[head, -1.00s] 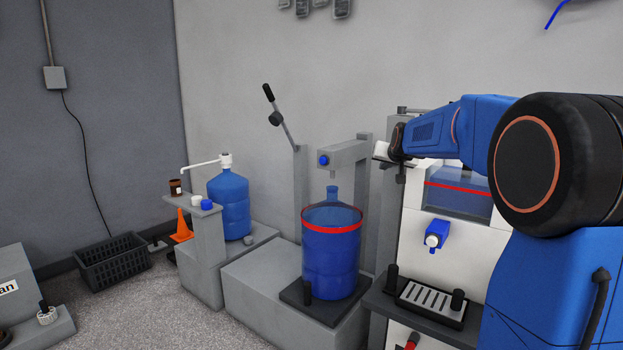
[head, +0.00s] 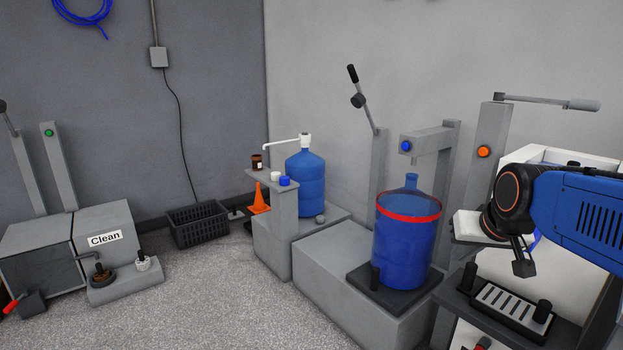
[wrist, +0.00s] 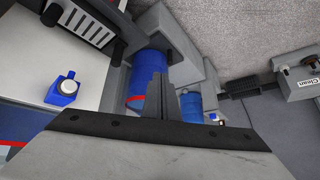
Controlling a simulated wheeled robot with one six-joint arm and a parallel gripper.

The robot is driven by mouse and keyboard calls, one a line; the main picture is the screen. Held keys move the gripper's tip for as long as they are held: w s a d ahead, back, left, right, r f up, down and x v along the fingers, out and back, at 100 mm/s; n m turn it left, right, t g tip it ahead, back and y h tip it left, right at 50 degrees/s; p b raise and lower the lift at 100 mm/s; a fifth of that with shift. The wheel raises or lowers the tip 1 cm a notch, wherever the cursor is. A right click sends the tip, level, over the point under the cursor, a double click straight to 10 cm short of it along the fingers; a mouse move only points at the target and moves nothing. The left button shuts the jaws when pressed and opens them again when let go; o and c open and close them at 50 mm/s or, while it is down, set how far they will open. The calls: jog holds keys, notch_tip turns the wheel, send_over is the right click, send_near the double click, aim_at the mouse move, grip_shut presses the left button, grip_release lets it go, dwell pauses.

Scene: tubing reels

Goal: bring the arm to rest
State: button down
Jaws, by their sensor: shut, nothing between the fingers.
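My arm reaches in from the right edge of the head view, bent, with its blue link and black wrist joint in front of the white dispenser. My gripper (head: 523,262) hangs below the wrist, dark, shut and empty, above the slotted drip tray. In the wrist view the fingers of my gripper (wrist: 173,98) stand close together with nothing between them. They overlap the blue jug beyond them in that picture.
A blue jug with a red band (head: 405,245) stands on a black plate on a grey block. Another blue jug (head: 305,185) stands behind it, left. A drip tray (head: 500,308) is below my gripper. A black crate (head: 198,226) and open floor lie to the left.

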jog(key=s+a+f+g, duration=0.1)
jog(key=s+f, duration=0.4)
jog(key=s, duration=0.4)
jog(key=s+a+f+n+g, duration=0.1)
jog(key=s+a+f, duration=0.1)
jog(key=s+f, duration=0.3)
jog(key=s, duration=0.3)
jog(key=shift+s+f+n+g, duration=0.3)
jog(key=shift+s, duration=0.1)
